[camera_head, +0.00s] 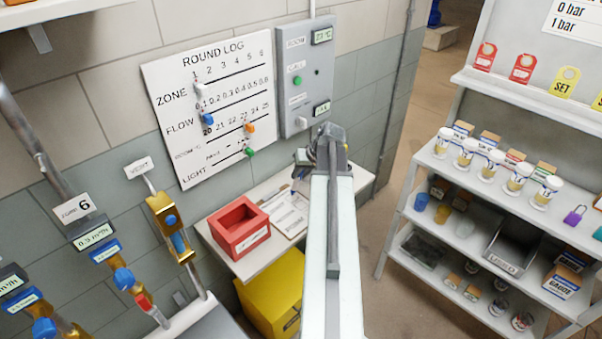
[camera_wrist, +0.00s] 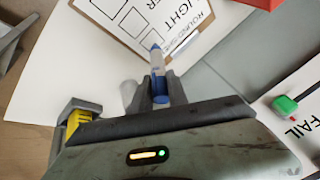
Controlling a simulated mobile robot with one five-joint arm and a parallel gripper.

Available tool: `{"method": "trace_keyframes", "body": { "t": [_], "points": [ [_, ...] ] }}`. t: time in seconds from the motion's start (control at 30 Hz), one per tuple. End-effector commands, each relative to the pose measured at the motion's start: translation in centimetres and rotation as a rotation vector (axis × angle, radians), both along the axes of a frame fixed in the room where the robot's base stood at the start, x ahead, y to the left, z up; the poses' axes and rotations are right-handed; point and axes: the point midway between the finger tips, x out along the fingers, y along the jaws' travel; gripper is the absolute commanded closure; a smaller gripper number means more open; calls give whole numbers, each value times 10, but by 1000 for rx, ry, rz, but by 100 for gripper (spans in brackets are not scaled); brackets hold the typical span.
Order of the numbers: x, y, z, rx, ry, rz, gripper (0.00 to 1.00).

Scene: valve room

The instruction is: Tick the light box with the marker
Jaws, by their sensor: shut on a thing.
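My gripper (camera_wrist: 157,90) is shut on a marker (camera_wrist: 158,62) with a pale barrel, a blue section and a bluish tip. The tip points up the wrist view, toward the round sheet on the clipboard (camera_wrist: 203,12). Printed check boxes (camera_wrist: 128,22) lie in a row beside the word LIGHT, near the tip. I cannot tell whether the tip touches the paper. I see no clear tick in the visible boxes.
The red tray (camera_head: 240,228) stands on the white wall shelf (camera_head: 222,252), above a yellow bin (camera_head: 272,298). The round log board (camera_head: 208,105) and a grey panel (camera_head: 307,75) are on the wall. A stocked rack (camera_head: 480,225) stands right.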

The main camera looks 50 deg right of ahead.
Motion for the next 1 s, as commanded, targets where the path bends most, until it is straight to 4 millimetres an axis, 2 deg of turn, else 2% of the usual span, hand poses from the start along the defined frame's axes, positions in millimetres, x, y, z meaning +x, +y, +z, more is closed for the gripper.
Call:
{"method": "trace_keyframes", "body": {
  "t": [1.0],
  "points": [
    [1,1,-13,0,0,2,100]
  ]
}}
